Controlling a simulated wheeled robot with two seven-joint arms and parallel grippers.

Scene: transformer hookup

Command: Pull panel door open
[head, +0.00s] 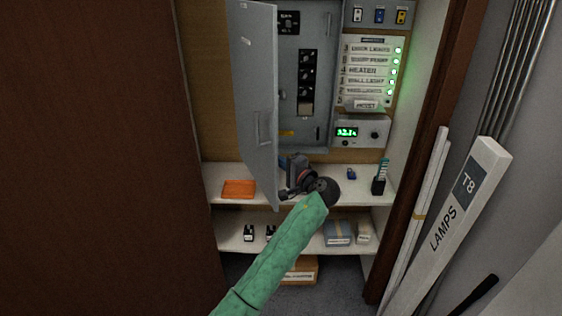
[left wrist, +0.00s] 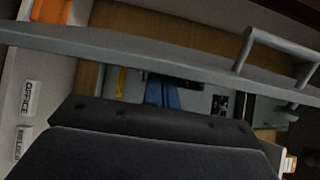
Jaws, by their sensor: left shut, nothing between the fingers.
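The grey panel door (head: 255,80) stands swung out to the left of the grey panel box (head: 322,65), seen at a steep angle. Its handle (head: 264,126) is on the visible outer face; the handle also shows in the left wrist view (left wrist: 276,42). My left gripper (head: 283,161) is shut and empty, just right of the door's free edge, on the panel side. In the left wrist view, its blue fingers (left wrist: 162,93) are close to the door edge (left wrist: 130,50); I cannot tell whether they touch. My right gripper is in neither view.
Shelves below the panel hold an orange tray (head: 239,189), a dark pen cup (head: 379,186) and small boxes (head: 338,234). A long lamp box (head: 460,205) and white tubes lean at the right. A brown door (head: 95,150) fills the left.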

